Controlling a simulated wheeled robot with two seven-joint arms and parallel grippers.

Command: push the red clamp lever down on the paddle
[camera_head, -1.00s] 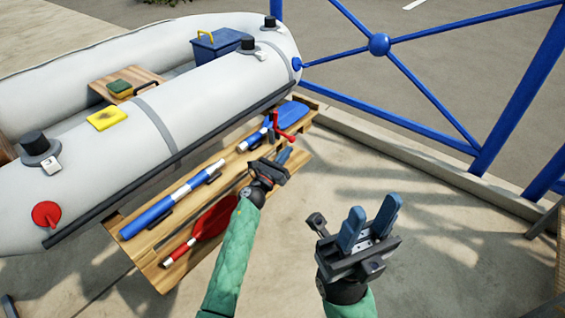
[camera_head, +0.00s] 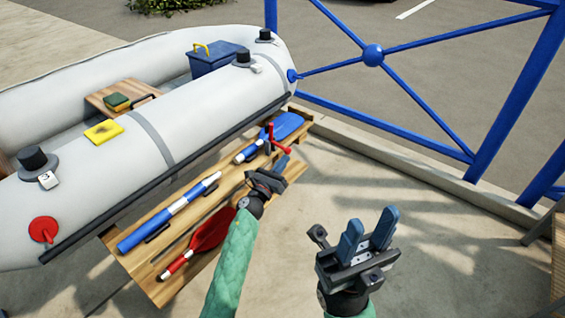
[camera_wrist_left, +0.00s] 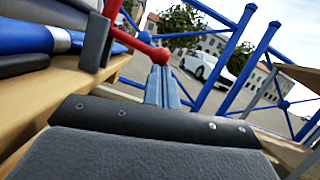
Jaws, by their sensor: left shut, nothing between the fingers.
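The red clamp lever (camera_head: 279,140) stands up beside the blue paddle (camera_head: 252,150) on a wooden pallet bench. In the left wrist view the red lever (camera_wrist_left: 143,46) ends in a round knob, with a dark grey clamp part (camera_wrist_left: 95,42) to its left. My left gripper (camera_head: 282,163) is shut and empty, its blue fingers just below the lever in the head view. In the left wrist view its fingertips (camera_wrist_left: 161,72) are close to the knob; whether they touch is unclear. My right gripper (camera_head: 367,236) is open and empty, over the paving at the right.
The grey inflatable boat (camera_head: 200,110) lies behind the bench. A red paddle (camera_head: 210,232) lies on the bench (camera_head: 165,290) near my left arm. A blue rail fence (camera_head: 372,55) stands behind on a low kerb.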

